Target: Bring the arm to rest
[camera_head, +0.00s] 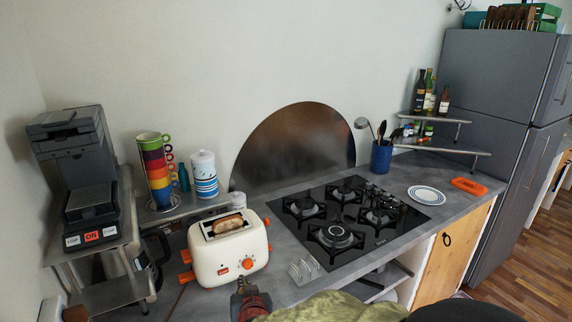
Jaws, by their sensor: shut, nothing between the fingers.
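My gripper (242,287) shows in part at the bottom edge, just in front of the cream toaster (228,262). Its fingers look shut and hold nothing. It appears apart from the toaster, though the gap is hard to judge. The rest of my arm is mostly cut off by the bottom edge. The toaster stands on the grey counter (284,290) with bread (228,225) in its slot and orange levers and feet.
A small metal rack (303,271) stands right of my gripper, before the gas hob (350,218). Stacked cups (158,170), a canister (204,175) and a dark machine (85,170) stand left. A utensil pot (381,157), plate (427,195) and fridge (495,120) are right.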

